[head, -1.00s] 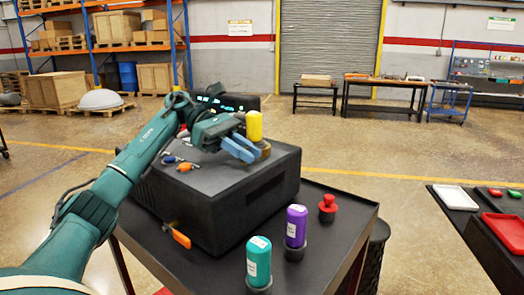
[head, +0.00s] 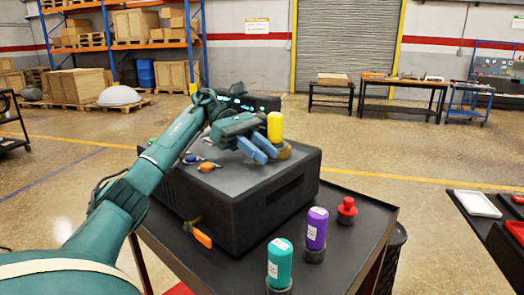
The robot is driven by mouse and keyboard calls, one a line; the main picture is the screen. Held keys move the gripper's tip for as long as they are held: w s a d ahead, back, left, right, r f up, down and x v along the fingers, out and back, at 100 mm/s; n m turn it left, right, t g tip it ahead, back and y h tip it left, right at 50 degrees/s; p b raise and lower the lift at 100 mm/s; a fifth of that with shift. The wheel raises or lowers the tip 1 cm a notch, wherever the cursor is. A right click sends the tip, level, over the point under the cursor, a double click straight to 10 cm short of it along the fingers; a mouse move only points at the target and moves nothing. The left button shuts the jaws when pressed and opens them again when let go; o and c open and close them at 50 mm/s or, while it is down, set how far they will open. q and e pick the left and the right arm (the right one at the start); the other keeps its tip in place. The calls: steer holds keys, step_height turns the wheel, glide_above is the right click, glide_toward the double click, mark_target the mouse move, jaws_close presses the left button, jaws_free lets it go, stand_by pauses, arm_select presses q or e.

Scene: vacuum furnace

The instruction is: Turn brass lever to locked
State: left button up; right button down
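The black furnace box (head: 245,215) sits on a dark table. An orange-handled lever (head: 203,238) sticks out low on its front left side. Small levers with an orange handle (head: 207,166) and a blue handle (head: 190,158) lie on its top. I cannot tell which part is the brass lever. A yellow cylinder (head: 275,127) stands at the top's far right, by a brownish round base (head: 283,152). My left gripper (head: 266,158) has its blue fingers over the top, just left of that base. Whether they touch anything or stand apart is unclear. My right gripper is not in view.
A dark bench at the right holds a white tray (head: 473,204) and a red tray (head: 516,232).

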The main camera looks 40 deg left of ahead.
mark_target(261, 147)
arm_select(q)
steer(key=shift+o, duration=1.3)
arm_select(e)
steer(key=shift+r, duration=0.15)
arm_select(q)
steer(key=shift+a+r, duration=0.1)
steer(key=shift+a, duration=0.2)
steer(key=p+v, duration=0.1)
steer(key=v, duration=0.1)
steer(key=p+v, duration=0.1)
steer(key=v, duration=0.2)
steer(key=shift+d+r, duration=0.15)
steer(key=shift+r, duration=0.1)
steer(key=shift+a+r+p, duration=0.2)
steer(key=shift+a+p, duration=0.4)
steer(key=shift+p, duration=0.55)
steer(key=shift+a+p, duration=0.3)
steer(key=shift+a, duration=0.05)
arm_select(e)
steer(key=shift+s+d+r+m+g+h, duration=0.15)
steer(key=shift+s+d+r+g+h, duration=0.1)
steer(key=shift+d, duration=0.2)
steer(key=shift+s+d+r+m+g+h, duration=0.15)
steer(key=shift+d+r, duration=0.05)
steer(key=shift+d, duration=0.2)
arm_select(q)
steer(key=shift+a+f, duration=0.1)
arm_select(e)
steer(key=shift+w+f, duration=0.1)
